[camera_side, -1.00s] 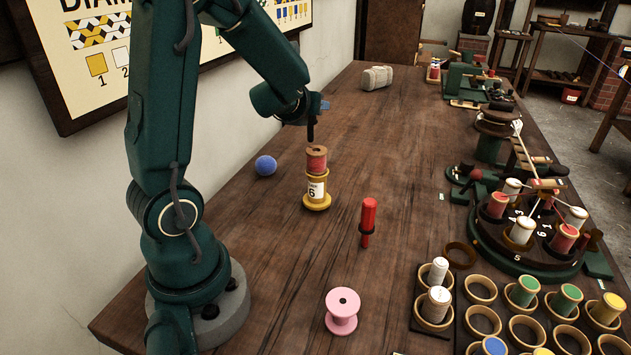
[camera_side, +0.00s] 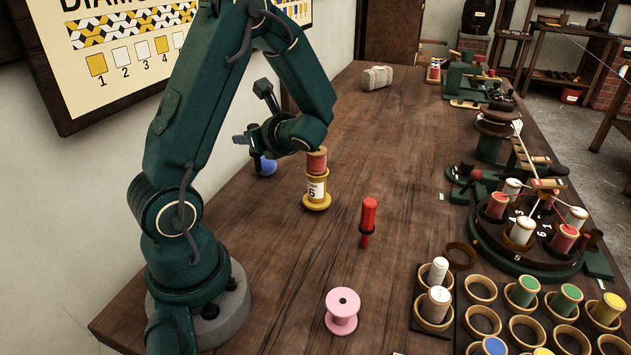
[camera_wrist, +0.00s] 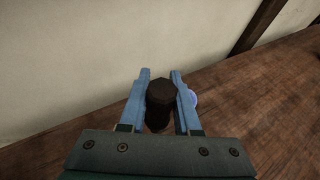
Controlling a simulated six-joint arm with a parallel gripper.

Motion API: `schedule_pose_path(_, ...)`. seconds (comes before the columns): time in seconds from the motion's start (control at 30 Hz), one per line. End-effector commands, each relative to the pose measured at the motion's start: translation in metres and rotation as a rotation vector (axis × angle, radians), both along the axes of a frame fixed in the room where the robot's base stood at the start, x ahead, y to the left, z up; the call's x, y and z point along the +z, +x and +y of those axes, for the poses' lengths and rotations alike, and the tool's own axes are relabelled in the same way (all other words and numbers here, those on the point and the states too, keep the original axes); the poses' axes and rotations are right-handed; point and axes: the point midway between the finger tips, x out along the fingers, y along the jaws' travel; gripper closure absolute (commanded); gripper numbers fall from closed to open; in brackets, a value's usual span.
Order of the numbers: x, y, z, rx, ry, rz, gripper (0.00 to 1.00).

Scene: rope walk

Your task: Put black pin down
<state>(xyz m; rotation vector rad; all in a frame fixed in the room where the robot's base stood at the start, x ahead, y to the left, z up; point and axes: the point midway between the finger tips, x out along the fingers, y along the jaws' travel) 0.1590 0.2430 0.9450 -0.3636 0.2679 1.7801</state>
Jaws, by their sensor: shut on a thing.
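My gripper (camera_side: 240,138) points left toward the wall above the table's left side. In the wrist view its two blue fingers (camera_wrist: 160,73) are shut around the dark, rounded black pin (camera_wrist: 160,98). The pin is clear of the table as far as I can see; in the side view I cannot pick it out clearly.
A red spool (camera_side: 317,161) stands on a yellow spool labelled 6 (camera_side: 316,188), right of my gripper. A red pin (camera_side: 368,217) and a pink spool (camera_side: 342,311) stand nearer. Spool racks (camera_side: 482,321) and a braiding wheel (camera_side: 522,236) fill the right.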

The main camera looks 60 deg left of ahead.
Motion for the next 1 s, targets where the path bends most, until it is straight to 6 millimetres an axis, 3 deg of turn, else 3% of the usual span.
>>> schedule_pose_path(0.13,-0.022,0.0,0.0,-0.002,0.0,0.007,1.0)
schedule_pose_path(0.7,-0.068,0.0,0.0,-0.004,0.001,0.002,1.0)
schedule_pose_path(1.0,-0.071,0.001,0.0,-0.003,0.002,-0.002,1.0)
